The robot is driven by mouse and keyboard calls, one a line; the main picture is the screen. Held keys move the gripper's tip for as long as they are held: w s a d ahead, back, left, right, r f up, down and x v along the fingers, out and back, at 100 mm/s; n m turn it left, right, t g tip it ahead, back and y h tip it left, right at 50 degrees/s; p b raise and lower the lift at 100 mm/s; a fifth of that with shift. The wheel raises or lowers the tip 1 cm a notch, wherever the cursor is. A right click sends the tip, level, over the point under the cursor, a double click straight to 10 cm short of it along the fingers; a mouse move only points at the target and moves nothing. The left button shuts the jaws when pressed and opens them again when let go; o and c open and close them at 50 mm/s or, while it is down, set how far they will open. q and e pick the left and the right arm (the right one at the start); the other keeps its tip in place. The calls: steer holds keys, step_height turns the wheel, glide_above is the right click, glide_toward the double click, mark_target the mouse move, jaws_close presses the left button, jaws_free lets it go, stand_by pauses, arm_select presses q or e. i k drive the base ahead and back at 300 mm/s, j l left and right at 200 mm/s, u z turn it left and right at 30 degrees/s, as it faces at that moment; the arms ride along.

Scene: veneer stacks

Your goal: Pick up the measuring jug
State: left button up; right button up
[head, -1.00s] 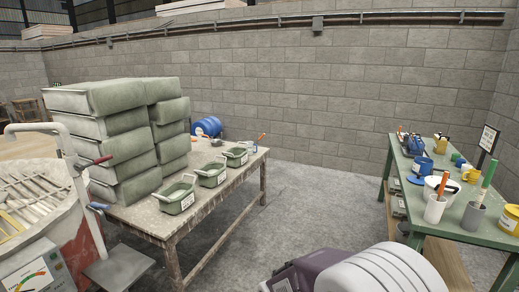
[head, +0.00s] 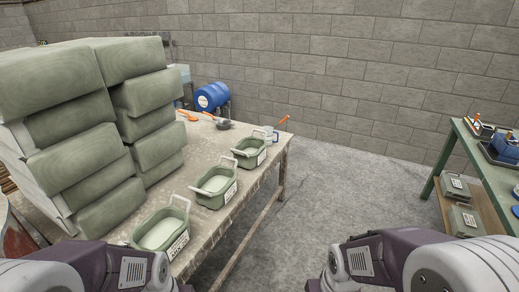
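A small pale, clear-looking vessel with blue on it (head: 268,135), which looks like the measuring jug, stands at the far right corner of the worn table (head: 222,225). It is beside the farthest green tub (head: 248,152), and an orange-tipped tool shows just behind it. It is small in the view, so its details are hard to tell. Parts of both my arms show along the bottom edge, well short of it. Neither gripper's fingers are in view.
Tall stacks of green-grey blocks (head: 55,85) fill the table's left side. Two more green tubs (head: 215,185) (head: 160,232) line its right edge. A dark scoop (head: 224,125) lies near the back. A green bench (head: 480,150) stands right; bare floor (head: 340,185) lies between.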

mark_target(270, 137)
steer(key=i+l+u, duration=0.25)
steer(key=i, duration=0.2)
steer(key=i+l+u, duration=0.2)
steer(key=i+l, duration=0.2)
steer(key=i+l+u, duration=0.25)
steer(key=i+l, duration=0.15)
steer(key=i+l+u, duration=0.2)
steer(key=i+l, duration=0.15)
steer(key=l, duration=0.3)
steer(key=i+l+u, duration=0.25)
steer(key=l, duration=0.3)
steer(key=i+l+u, duration=0.25)
steer(key=l, duration=0.4)
steer(key=i+l+u, duration=0.2)
steer(key=l, duration=0.45)
steer(key=i+l+u, duration=0.25)
steer(key=l, duration=0.45)
steer(key=k, duration=0.05)
